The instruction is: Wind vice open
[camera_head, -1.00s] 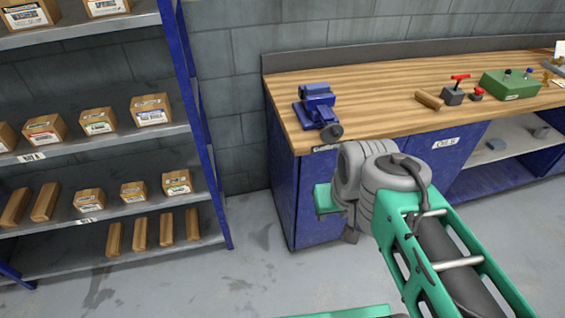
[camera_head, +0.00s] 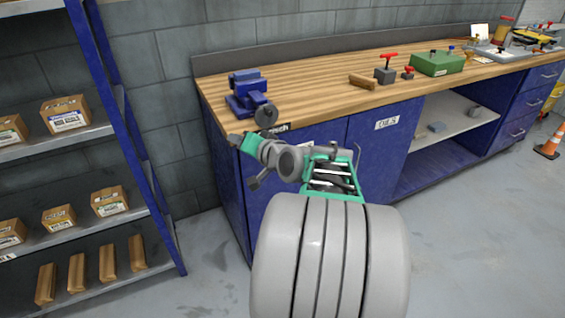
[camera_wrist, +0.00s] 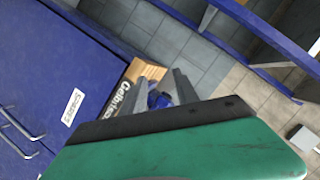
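The blue vice (camera_head: 246,88) sits on the left end of the wooden bench top (camera_head: 310,82). Its dark round handle (camera_head: 266,115) faces forward over the bench's front edge. My gripper (camera_head: 238,141) is just below and left of the handle, in front of the cabinet, and appears apart from it. In the wrist view, my gripper (camera_wrist: 157,88) has its two grey fingers spread with nothing held between them. A small blue part of the vice (camera_wrist: 158,99) shows beyond, in the gap. Part of the fingers is hidden in the head view.
A shelf rack (camera_head: 130,130) with boxes stands at the left. Blue cabinets (camera_head: 375,150) lie under the bench. A wooden block (camera_head: 376,81), a red-handled tool (camera_head: 386,70) and a green box (camera_head: 436,63) stand further right. Bench top beside the vice is clear.

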